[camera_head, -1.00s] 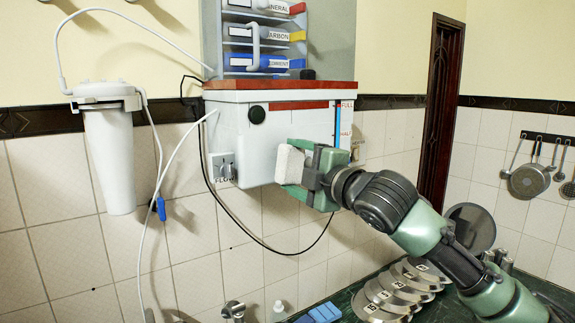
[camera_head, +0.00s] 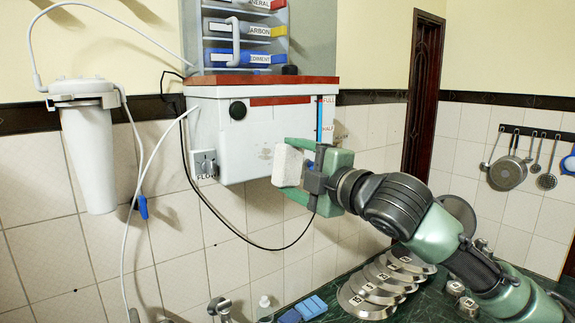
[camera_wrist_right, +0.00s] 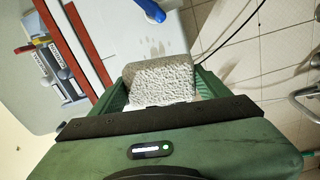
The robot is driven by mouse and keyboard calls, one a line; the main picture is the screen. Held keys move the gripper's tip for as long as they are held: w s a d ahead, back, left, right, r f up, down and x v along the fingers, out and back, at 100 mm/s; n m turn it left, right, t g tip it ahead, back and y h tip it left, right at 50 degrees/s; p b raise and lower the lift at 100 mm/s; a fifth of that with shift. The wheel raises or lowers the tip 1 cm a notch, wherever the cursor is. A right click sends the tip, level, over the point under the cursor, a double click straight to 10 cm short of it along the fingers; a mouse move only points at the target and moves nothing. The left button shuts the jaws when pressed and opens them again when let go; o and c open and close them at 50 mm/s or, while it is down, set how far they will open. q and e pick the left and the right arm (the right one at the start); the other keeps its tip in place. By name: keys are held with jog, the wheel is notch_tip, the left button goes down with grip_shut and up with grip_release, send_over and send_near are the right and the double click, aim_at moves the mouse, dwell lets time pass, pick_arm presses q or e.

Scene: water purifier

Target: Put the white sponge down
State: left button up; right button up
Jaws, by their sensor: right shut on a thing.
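My right gripper (camera_head: 296,166) is shut on the white sponge (camera_head: 288,165) and holds it up in front of the white purifier box (camera_head: 262,128). In the right wrist view the sponge (camera_wrist_right: 160,82) sits between the green fingers (camera_wrist_right: 160,95), its face rough and pitted. A faint smudge shows on the box front just left of the sponge. Whether the sponge touches the box is hard to tell. My left gripper is out of view.
A green counter (camera_head: 410,312) lies below, with stacked numbered metal discs (camera_head: 372,292), blue blocks (camera_head: 312,305) and a small bottle (camera_head: 265,308). A white filter cylinder (camera_head: 90,155) hangs at left. A black cable (camera_head: 235,222) loops under the box.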

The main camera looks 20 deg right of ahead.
dwell(0.5)
notch_tip(320, 180, down, 26)
jog(key=s+a+m+h+b, duration=0.1)
jog(key=s+m+h+b, duration=0.15)
jog(key=b, duration=0.45)
jog(key=s+d+f+m+h+b, duration=0.1)
jog(key=s+f+h+b, duration=0.1)
jog(key=s+f, duration=0.6)
jog(key=s+d+f+m+t+h+b, duration=0.1)
jog(key=s+d+f+h+b, duration=0.1)
jog(key=s+f+b, duration=0.3)
jog(key=s+f, duration=0.3)
jog(key=f, duration=0.4)
jog(key=shift+f, duration=0.25)
